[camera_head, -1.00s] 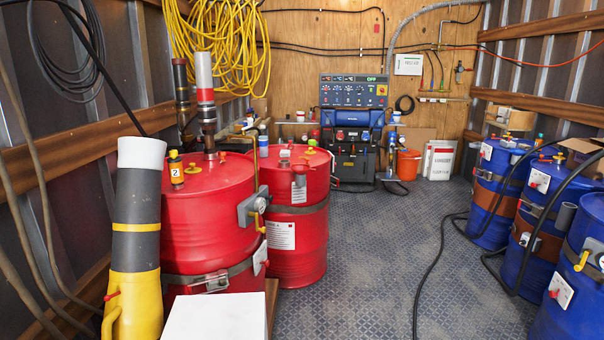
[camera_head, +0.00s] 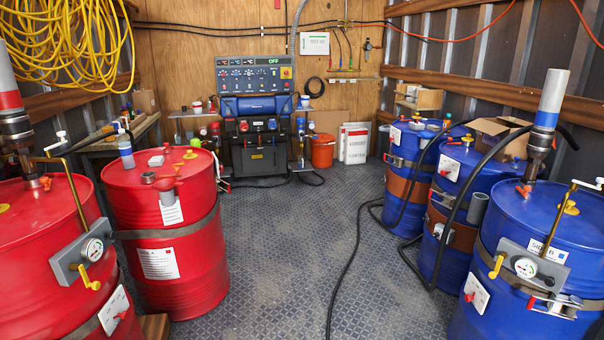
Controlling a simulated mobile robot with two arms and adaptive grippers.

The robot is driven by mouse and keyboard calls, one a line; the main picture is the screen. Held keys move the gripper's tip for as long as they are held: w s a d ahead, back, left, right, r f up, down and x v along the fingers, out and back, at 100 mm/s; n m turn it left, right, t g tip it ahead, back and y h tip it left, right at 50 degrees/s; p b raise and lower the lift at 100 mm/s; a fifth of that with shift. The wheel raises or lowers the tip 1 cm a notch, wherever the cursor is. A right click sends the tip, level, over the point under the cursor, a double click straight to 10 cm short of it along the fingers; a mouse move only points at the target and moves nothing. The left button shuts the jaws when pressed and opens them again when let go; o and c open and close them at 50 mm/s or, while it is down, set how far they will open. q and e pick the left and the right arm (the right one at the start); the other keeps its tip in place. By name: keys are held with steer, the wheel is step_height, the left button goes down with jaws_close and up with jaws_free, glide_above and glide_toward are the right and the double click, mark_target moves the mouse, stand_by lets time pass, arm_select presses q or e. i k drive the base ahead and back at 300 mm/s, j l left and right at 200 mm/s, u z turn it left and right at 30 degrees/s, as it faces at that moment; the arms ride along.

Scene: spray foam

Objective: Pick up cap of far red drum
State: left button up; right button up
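The far red drum (camera_head: 160,285) stands upright on the floor at left, behind the near red drum (camera_head: 50,265). I cannot tell for sure which of these is the cap. Neither of my grippers is in view.
Blue drums (camera_head: 535,240) line the right side, with a black hose (camera_head: 350,260) on the floor beside them. A control machine (camera_head: 255,110), orange bucket (camera_head: 322,150) and side bench (camera_head: 110,140) are at the back. The patterned floor (camera_head: 280,270) between is mostly clear.

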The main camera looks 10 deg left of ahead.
mark_target(191, 156)
steer(key=i+j+u, duration=0.1)
steer(key=i+u, duration=0.2)
steer(key=i, duration=0.75)
steer(key=i+l+u, duration=0.25)
steer(key=i, duration=0.75)
steer(key=j, duration=0.1)
